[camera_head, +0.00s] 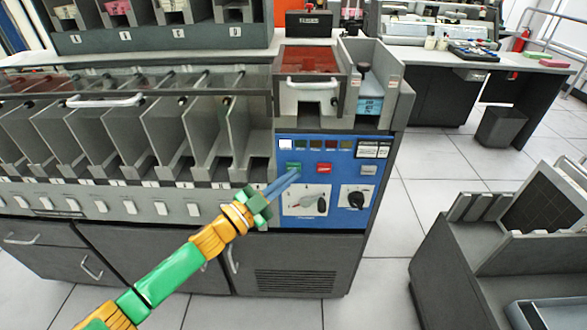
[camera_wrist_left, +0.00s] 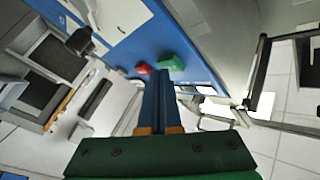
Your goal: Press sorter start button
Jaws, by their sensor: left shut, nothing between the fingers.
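The sorter's blue control panel (camera_head: 333,152) faces me in the head view. It carries a green button (camera_head: 293,166) on the left and a red button (camera_head: 324,169) to its right. My left gripper (camera_head: 296,172) is shut and empty, its blue fingertips at the lower edge of the green button. In the left wrist view, the closed fingers (camera_wrist_left: 158,76) point at the panel (camera_wrist_left: 140,45), with the green button (camera_wrist_left: 172,63) just ahead and to the right and the red button (camera_wrist_left: 144,68) to the left. I cannot tell whether the tips touch. My right gripper is not in view.
A white plate with a dial (camera_head: 305,200) and another dial (camera_head: 355,196) sit below the buttons. The row of grey sorter pockets (camera_head: 165,130) lies left of the panel. A grey cart (camera_head: 500,255) stands at the right, with open tiled floor (camera_head: 395,225) between.

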